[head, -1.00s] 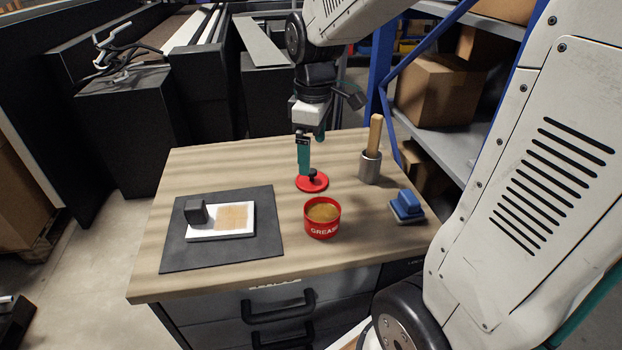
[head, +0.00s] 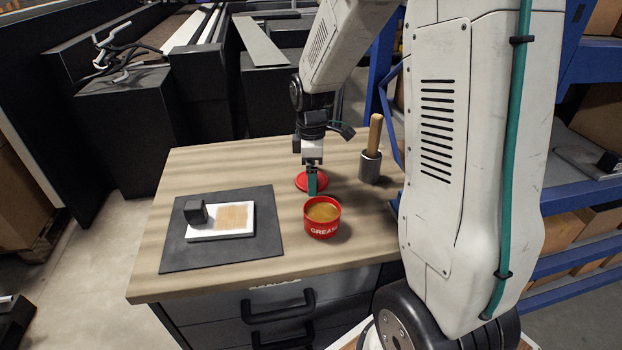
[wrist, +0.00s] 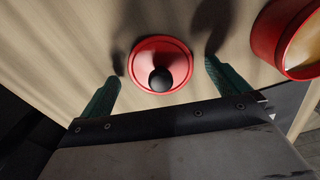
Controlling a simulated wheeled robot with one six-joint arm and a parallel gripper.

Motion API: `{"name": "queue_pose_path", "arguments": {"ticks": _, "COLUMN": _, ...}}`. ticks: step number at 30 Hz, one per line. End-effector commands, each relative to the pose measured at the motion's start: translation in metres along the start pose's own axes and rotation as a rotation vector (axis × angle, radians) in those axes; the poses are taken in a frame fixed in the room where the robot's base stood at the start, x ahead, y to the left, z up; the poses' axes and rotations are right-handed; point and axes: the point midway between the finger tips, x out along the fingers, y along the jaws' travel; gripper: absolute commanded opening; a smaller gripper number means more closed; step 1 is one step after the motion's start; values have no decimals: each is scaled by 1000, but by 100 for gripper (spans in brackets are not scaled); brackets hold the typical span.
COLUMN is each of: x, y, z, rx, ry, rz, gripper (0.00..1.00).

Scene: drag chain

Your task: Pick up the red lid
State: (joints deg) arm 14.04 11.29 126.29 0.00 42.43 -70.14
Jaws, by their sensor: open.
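The red lid (head: 304,182) lies flat on the wooden table behind the grease tin. In the wrist view the round red lid (wrist: 174,54) shows its black knob (wrist: 160,79). My gripper (head: 312,190) points down at the lid and hides part of it in the head view. In the wrist view my gripper (wrist: 159,82) is open, with one green finger on each side of the lid's near part and nothing between them that it grips. I cannot tell the exact height of the fingertips above the table.
An open red grease tin (head: 322,226) stands close in front of the lid; it also shows in the wrist view (wrist: 264,42). A metal cup (head: 370,167) with a wooden-handled tool stands to the right. A dark mat (head: 190,262) bearing a white plate (head: 222,237) lies on the left.

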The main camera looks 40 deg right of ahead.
Motion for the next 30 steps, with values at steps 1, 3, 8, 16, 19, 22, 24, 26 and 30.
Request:
{"name": "queue_pose_path", "arguments": {"ticks": 1, "x": 4, "y": 0, "z": 0, "rx": 0, "ry": -1, "rz": -1, "gripper": 100}}
{"name": "queue_pose_path", "arguments": {"ticks": 3, "x": 6, "y": 0, "z": 0, "rx": 1, "ry": 0, "rz": 0, "gripper": 100}}
{"name": "queue_pose_path", "arguments": {"ticks": 8, "x": 6, "y": 0, "z": 0, "rx": 1, "ry": 0, "rz": 1, "gripper": 100}}
{"name": "queue_pose_path", "arguments": {"ticks": 16, "x": 6, "y": 0, "z": 0, "rx": 1, "ry": 0, "rz": 0, "gripper": 55}}
{"name": "queue_pose_path", "arguments": {"ticks": 19, "x": 6, "y": 0, "z": 0, "rx": 1, "ry": 0, "rz": 0, "gripper": 55}}
{"name": "queue_pose_path", "arguments": {"ticks": 22, "x": 6, "y": 0, "z": 0, "rx": 1, "ry": 0, "rz": 0, "gripper": 55}}
{"name": "queue_pose_path", "arguments": {"ticks": 24, "x": 5, "y": 0, "z": 0, "rx": 1, "ry": 0, "rz": 1, "gripper": 55}}
{"name": "queue_pose_path", "arguments": {"ticks": 26, "x": 2, "y": 0, "z": 0, "rx": 1, "ry": 0, "rz": 1, "gripper": 55}}
{"name": "queue_pose_path", "arguments": {"ticks": 30, "x": -9, "y": 0, "z": 0, "rx": 1, "ry": 1, "rz": 3, "gripper": 55}}
